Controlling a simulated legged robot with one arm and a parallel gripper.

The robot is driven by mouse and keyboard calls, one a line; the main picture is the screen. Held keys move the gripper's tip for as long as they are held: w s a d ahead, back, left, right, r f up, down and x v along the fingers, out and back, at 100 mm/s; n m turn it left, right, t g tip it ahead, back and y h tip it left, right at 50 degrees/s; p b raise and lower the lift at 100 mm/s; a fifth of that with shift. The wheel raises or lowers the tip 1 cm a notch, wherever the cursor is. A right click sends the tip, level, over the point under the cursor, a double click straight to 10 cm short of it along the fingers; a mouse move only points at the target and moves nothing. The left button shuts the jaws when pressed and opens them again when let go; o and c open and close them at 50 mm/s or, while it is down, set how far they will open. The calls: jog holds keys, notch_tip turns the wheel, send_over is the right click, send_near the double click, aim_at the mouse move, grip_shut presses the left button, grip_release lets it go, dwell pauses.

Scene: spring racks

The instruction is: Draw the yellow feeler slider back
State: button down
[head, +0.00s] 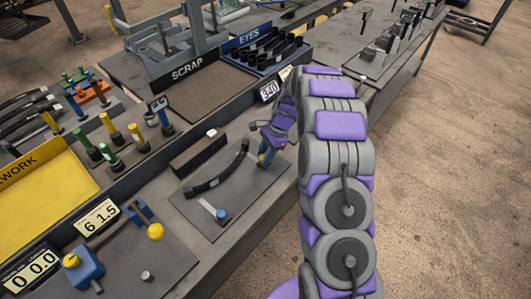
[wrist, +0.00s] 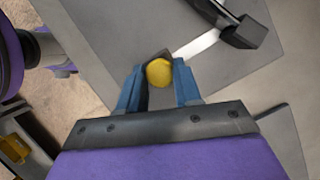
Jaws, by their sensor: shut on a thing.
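The yellow feeler slider shows in the wrist view as a round yellow knob (wrist: 158,72) between my blue fingertips. My gripper (wrist: 159,78) is shut on this knob. A pale strip (wrist: 197,44) runs from beside the knob toward the black eye end of a curved spring leaf (wrist: 240,32). In the head view my gripper (head: 268,152) is low over the far right end of the grey gauge plate (head: 245,200), beside the upper end of the black leaf (head: 220,172). There my fingers mostly hide the knob.
A blue-topped peg (head: 222,214) stands at the plate's near end. A dark block (head: 198,153) lies behind the leaf. A display reading 340 (head: 269,91) is behind my gripper. Another fixture with yellow knobs (head: 155,231) is at lower left. Open floor lies right.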

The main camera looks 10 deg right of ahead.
jog(key=shift+d, duration=0.1)
jog(key=s+d, duration=0.1)
jog(key=s+d+p, duration=0.1)
jog(key=s, duration=0.1)
jog(key=shift+d+r, duration=0.1)
jog(key=shift+r, duration=0.1)
jog(key=shift+s+d, duration=0.25)
jog(key=shift+s, duration=0.05)
jog(key=shift+f, duration=0.2)
jog(key=c, duration=1.2)
grip_release()
jog(key=o, duration=0.4)
jog(key=shift+s+d, duration=0.15)
jog(key=shift+d, duration=0.1)
jog(key=shift+r, duration=0.1)
